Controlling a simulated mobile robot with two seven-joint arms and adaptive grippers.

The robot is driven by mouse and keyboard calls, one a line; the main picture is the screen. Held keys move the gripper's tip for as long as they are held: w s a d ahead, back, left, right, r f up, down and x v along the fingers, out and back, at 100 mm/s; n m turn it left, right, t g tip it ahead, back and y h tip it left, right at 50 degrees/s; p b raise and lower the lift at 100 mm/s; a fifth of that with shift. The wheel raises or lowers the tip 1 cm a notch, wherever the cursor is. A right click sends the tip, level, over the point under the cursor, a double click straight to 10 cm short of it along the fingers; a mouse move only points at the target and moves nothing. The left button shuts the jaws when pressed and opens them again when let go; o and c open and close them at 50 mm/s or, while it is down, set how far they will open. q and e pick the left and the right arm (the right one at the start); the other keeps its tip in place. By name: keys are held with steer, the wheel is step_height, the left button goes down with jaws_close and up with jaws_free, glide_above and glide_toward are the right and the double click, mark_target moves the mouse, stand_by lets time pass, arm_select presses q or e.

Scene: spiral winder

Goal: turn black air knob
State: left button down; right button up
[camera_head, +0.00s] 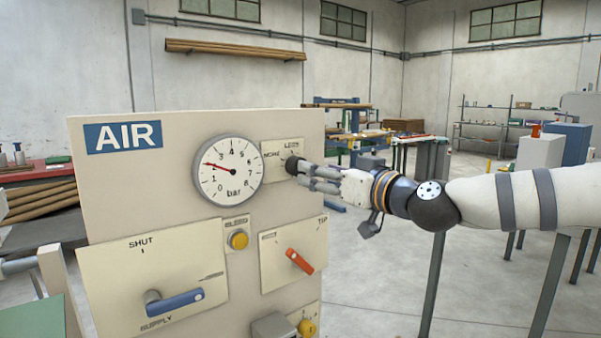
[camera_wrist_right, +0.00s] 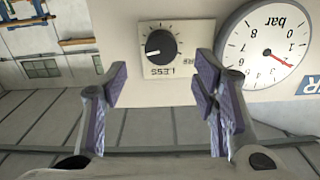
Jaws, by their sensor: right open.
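The black air knob (camera_head: 292,165) is on a pale plate marked MORE and LESS, at the upper right of the AIR panel (camera_head: 95,215). In the right wrist view the round knob (camera_wrist_right: 160,43) shows whole, beyond and between the fingertips, with a white mark on its face. My right gripper (camera_head: 308,174) is in front of the knob, coming from the right. Its fingers are open in the right wrist view (camera_wrist_right: 162,86), with nothing between the pads. In the head view the fingertips overlap the knob's edge, so contact cannot be told. My left gripper is not in view.
A pressure gauge (camera_head: 227,171) left of the knob has its red needle near 2 bar. Below are a yellow button (camera_head: 238,240), an orange lever (camera_head: 299,261) and a blue supply lever (camera_head: 175,302). Open floor lies right of the panel, beneath my right arm.

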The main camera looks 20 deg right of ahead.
steer(key=x, duration=0.6)
steer(key=shift+w+a+b, duration=0.15)
steer(key=shift+w+b, duration=0.15)
steer(key=shift+b, duration=0.1)
steer(key=c, duration=1.2)
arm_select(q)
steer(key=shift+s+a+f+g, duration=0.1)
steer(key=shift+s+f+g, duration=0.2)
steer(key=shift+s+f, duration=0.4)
arm_select(e)
steer(key=shift+o, duration=0.2)
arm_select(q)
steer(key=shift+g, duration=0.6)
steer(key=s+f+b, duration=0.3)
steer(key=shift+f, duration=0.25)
arm_select(e)
steer(key=m, duration=2.5)
steer(key=shift+f+m, duration=0.3)
